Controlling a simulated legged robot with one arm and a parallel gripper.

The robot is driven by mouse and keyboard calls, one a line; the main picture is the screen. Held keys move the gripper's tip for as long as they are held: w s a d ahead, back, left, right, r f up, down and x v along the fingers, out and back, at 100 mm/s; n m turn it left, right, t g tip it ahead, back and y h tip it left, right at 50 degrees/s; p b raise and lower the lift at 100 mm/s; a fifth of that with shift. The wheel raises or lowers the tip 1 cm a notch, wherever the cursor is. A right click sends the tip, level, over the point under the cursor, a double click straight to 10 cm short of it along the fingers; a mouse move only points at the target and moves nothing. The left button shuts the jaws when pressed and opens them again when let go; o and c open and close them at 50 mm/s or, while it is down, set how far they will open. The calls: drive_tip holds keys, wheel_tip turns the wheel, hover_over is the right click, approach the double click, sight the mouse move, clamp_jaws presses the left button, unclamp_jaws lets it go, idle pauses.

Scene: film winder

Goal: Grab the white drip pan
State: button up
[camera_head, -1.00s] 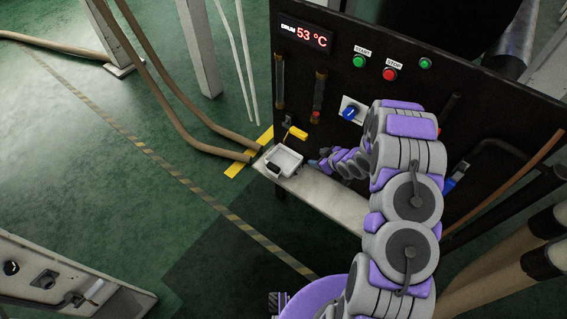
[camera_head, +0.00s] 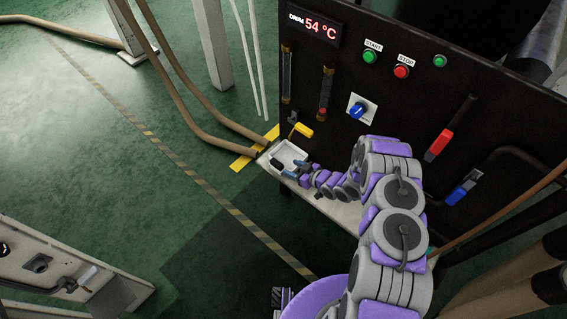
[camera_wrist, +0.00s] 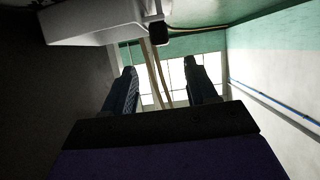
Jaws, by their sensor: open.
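The white drip pan (camera_head: 291,153) is a small shallow tray on the pale ledge at the left end of the black panel. A dark handle (camera_head: 277,165) sticks out at its front left corner. My gripper (camera_head: 295,171) is at the pan's near right side, its fingers open. In the wrist view the pan (camera_wrist: 95,22) lies at the upper left, with its black handle (camera_wrist: 159,34) above the gap between my open fingers (camera_wrist: 160,85). Nothing is between the fingers. I cannot tell whether a finger touches the pan.
A yellow-handled lever (camera_head: 301,129) sits just above the pan. The black panel (camera_head: 430,100) stands behind my arm, with a blue knob (camera_head: 358,110), a red-handled lever (camera_head: 439,145) and a blue-handled one (camera_head: 462,188).

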sight(278, 163)
drive_tip(key=b+x, duration=0.1)
drive_tip(key=x, duration=0.3)
drive_tip(key=shift+d+f, duration=0.1)
drive_tip(key=shift+d, duration=0.05)
drive_tip(key=shift+x, duration=0.85)
drive_tip(key=b+x, duration=0.2)
drive_tip(key=x, duration=0.2)
drive_tip(key=shift+a+f, duration=0.15)
drive_tip(key=shift+a, duration=0.1)
clamp_jaws()
